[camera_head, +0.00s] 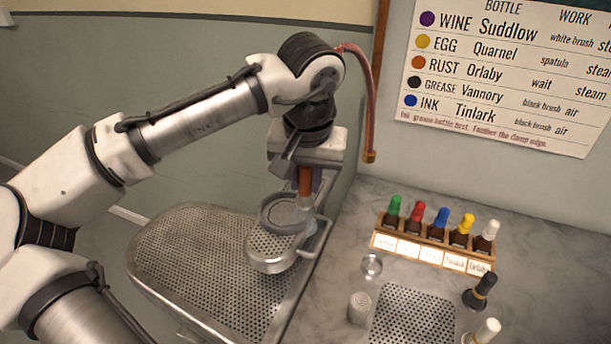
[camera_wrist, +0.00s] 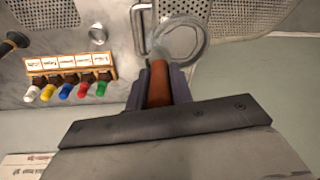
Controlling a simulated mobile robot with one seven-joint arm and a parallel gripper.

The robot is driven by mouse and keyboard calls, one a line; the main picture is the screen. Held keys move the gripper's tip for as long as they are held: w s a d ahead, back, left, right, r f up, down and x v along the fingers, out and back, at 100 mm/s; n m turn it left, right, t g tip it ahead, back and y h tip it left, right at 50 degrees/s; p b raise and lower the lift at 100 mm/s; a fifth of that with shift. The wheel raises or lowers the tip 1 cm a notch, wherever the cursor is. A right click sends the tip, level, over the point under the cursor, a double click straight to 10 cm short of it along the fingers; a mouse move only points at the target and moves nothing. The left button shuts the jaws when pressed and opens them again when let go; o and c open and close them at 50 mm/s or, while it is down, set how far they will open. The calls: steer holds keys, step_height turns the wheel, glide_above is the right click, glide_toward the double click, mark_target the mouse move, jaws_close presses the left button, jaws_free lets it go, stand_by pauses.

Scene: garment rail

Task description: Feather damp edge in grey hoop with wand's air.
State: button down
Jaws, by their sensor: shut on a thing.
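My gripper (camera_head: 306,188) is shut on the brown handle of the wand (camera_head: 305,178), which points down; the handle also shows between the dark fingers in the wrist view (camera_wrist: 158,85). The wand's pale tip is over the right side of the grey hoop (camera_head: 263,214). The hoop sits over a small round perforated plate (camera_head: 270,257) at the board's right edge. In the wrist view the hoop (camera_wrist: 203,45) is just beyond the fingers. Cloth, stain and damp edge are too small or hidden to tell. Whether the tip touches the hoop I cannot tell.
A large perforated board (camera_head: 190,255) lies left. On the counter, a wooden rack (camera_head: 430,249) holds several coloured-cap bottles. A glass dish (camera_head: 372,265), white cylinder (camera_head: 359,308), perforated plate (camera_head: 412,318), and black (camera_head: 480,290) and white (camera_head: 487,330) brushes stand nearby. A chart (camera_head: 505,70) hangs behind.

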stand_by(0.5)
steer(key=shift+w+d+p, duration=0.1)
steer(key=shift+w+p, duration=0.4)
steer(key=shift+w, duration=0.75)
steer(key=shift+w+a+p, duration=0.2)
steer(key=shift+w+a, duration=0.15)
steer(key=shift+w, duration=0.2)
steer(key=shift+w+a+p, duration=0.15)
steer(key=shift+w+a, duration=0.2)
steer(key=shift+w, duration=0.2)
steer(key=shift+a, duration=0.1)
steer(key=shift+w+a+p, duration=0.15)
steer(key=shift+w+a, duration=0.05)
steer(key=shift+a, duration=0.35)
steer(key=shift+w+a+p, duration=0.15)
steer(key=shift+w+a, duration=0.05)
steer(key=shift+a, duration=0.3)
steer(key=shift+a, duration=0.1)
steer(key=shift+s+a, duration=0.15)
steer(key=shift+a, duration=0.45)
steer(key=shift+s+a, duration=0.15)
steer(key=shift+a, duration=0.4)
